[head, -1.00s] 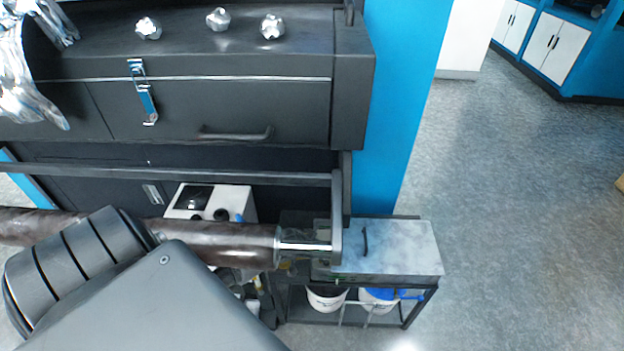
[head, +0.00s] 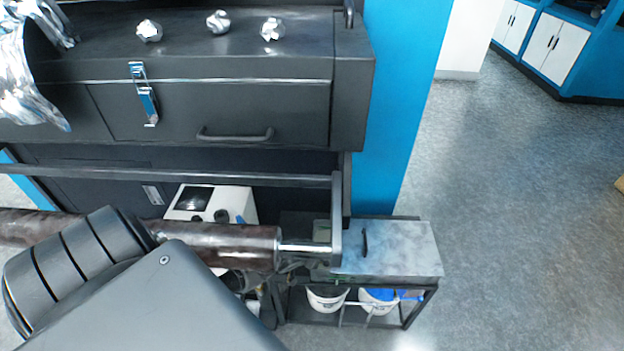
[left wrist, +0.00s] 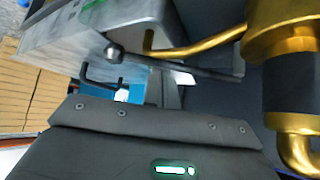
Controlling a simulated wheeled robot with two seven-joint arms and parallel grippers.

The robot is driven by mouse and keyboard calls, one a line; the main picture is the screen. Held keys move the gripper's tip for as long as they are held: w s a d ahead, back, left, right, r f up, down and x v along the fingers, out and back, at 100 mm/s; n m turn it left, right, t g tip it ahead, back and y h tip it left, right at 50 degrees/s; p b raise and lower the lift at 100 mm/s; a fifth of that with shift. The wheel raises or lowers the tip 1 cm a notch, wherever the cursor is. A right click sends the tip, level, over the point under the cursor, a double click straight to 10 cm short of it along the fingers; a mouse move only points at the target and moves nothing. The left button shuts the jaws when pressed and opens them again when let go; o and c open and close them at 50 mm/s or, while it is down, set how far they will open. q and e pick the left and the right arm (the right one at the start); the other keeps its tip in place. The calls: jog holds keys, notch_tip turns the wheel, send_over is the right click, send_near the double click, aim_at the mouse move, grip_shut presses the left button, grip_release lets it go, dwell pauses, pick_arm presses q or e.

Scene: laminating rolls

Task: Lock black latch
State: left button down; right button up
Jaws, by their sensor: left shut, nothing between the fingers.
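No part is plainly marked as the black latch. In the left wrist view a dark rod with a round knob (left wrist: 114,54) runs across the upper middle and may be it. A small black bent handle (left wrist: 92,78) shows left of and below the knob. My left gripper (left wrist: 155,135) shows as a dark housing with a green light along the bottom; it is shut and empty, its fingertips hard to make out. I cannot tell whether it touches the rod. In the head view my left arm covers the lower left and its gripper is hidden. My right gripper is not in view.
The head view shows a dark brown roll (head: 215,245) ending at a grey bracket (head: 337,225), a grey metal box (head: 405,250) on a black stand, and a silver-blue clasp (head: 146,98). Gold pipes (left wrist: 285,45) stand right in the wrist view. Floor at right is clear.

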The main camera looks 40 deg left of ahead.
pick_arm(q)
jog(key=shift+s+r+m+h+p, duration=0.15)
jog(key=shift+s+m+h+p, duration=0.5)
jog(key=shift+s+p, duration=0.45)
jog(key=shift+s, duration=0.1)
jog(key=shift+f, duration=0.2)
jog(key=p+v, duration=0.1)
jog(key=v, duration=0.9)
jog(key=shift+s+r, duration=0.25)
jog(key=shift+r, duration=0.1)
jog(key=shift+f, duration=0.15)
